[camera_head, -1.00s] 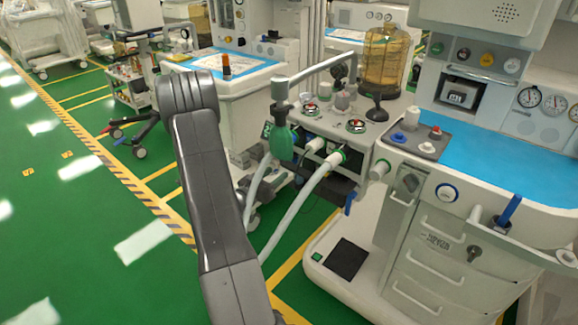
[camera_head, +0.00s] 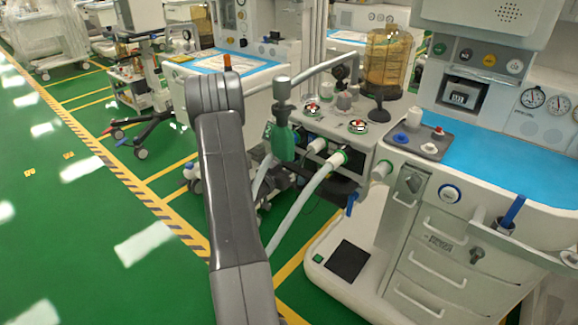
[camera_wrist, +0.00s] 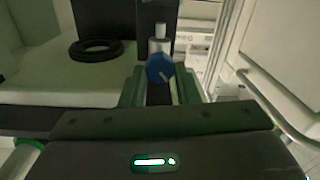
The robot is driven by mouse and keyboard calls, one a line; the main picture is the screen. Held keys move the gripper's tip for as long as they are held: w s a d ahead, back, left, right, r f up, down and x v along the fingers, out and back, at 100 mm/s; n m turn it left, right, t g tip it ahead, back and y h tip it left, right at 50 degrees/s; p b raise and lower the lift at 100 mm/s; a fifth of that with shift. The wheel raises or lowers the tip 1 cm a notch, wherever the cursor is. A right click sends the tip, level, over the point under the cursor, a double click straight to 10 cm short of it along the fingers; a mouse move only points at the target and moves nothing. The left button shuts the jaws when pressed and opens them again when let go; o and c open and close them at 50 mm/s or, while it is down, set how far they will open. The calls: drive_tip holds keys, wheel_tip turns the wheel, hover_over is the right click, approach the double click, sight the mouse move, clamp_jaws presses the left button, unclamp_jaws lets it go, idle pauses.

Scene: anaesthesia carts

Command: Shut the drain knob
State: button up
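A round blue knob (camera_wrist: 159,70) with a pale line on its face shows in the wrist view, on a short light-grey cylinder; I take it for the drain knob. My gripper (camera_wrist: 161,88) shows in the wrist view with its greenish fingers apart. The knob appears in line with the gap between them. I cannot tell how far beyond the fingertips it is, or whether they touch it.
A black ring (camera_wrist: 96,49) lies on a pale surface left of the knob. Green floor at left is open.

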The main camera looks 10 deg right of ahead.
drive_tip(key=shift+f+m+b, duration=0.15)
drive_tip(key=shift+m+b, duration=0.15)
drive_tip(key=shift+b, duration=0.15)
drive_tip(key=shift+c, duration=0.4)
drive_tip(key=shift+f+m+b, duration=0.1)
drive_tip(key=shift+m+b, duration=0.7)
drive_tip(key=shift+b, duration=0.35)
drive_tip(key=m+b, duration=0.2)
drive_tip(key=shift+b, duration=0.4)
drive_tip(key=shift+m+b, duration=0.5)
drive_tip(key=shift+m, duration=0.2)
drive_tip(key=o, duration=1)
drive_tip(key=shift+r, duration=0.2)
drive_tip(key=shift+s, duration=0.1)
drive_tip(key=p+v, duration=0.2)
drive_tip(key=v, duration=1.1)
drive_tip(key=shift+s+a+f, duration=0.15)
drive_tip(key=shift+s+a, duration=0.05)
drive_tip(key=shift+a, duration=0.1)
